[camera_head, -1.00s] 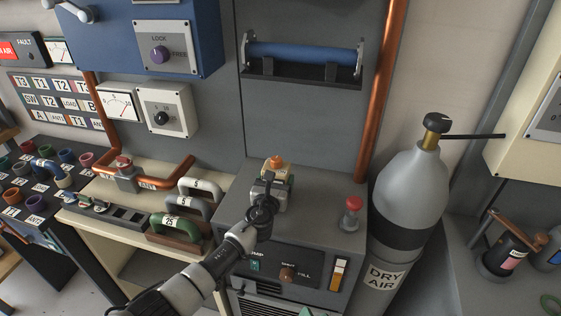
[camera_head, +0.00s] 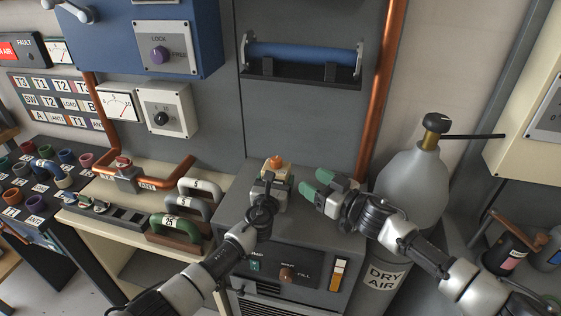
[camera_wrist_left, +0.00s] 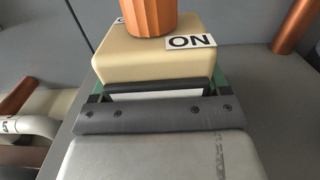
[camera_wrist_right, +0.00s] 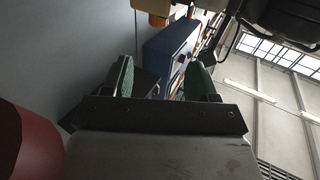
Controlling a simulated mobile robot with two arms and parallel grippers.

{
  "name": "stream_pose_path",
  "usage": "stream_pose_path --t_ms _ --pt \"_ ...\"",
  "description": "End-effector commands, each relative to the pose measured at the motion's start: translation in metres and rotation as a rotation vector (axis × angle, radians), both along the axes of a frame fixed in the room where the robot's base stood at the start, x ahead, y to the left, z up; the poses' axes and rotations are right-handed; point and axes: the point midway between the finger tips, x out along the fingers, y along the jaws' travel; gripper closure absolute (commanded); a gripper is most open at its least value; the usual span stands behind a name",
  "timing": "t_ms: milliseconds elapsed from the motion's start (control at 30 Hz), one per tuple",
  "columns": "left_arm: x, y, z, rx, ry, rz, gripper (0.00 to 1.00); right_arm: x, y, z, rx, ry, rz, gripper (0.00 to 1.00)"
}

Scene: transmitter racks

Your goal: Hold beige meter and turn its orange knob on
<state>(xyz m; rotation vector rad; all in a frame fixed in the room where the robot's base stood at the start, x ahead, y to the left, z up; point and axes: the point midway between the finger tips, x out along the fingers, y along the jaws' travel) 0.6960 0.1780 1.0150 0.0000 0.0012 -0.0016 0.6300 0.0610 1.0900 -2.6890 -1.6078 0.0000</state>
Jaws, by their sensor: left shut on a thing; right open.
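The beige meter (camera_wrist_left: 150,55) stands on the grey cabinet top, with a label reading ON on its upper face in the left wrist view. Its orange knob (camera_head: 275,163) sits on top and also fills the top of the left wrist view (camera_wrist_left: 148,15). My left gripper (camera_head: 268,186) is shut on the meter, and its body hides most of it in the head view. My right gripper (camera_head: 318,186) is open and empty, just right of the meter and apart from it. Its green fingertips (camera_wrist_right: 160,80) frame open space in the right wrist view.
The grey gas cylinder (camera_head: 415,180) stands right of the cabinet, behind my right arm.

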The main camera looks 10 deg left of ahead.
Motion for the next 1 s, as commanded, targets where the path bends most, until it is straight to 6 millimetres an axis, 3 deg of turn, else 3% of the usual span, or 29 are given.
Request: stream_pose_path --t_ms 133,667,1000 --pt "0.000 0.000 0.001 0.000 -0.003 0.000 0.65 0.008 0.008 0.001 -0.008 -0.004 -0.004 0.41" --pt "0.000 0.000 0.001 0.000 -0.003 0.000 0.65 0.045 0.079 0.001 -0.006 0.000 -0.004 0.41" --pt "0.000 0.000 0.001 0.000 -0.003 0.000 0.65 0.058 0.097 0.001 -0.005 -0.001 -0.005 0.41"
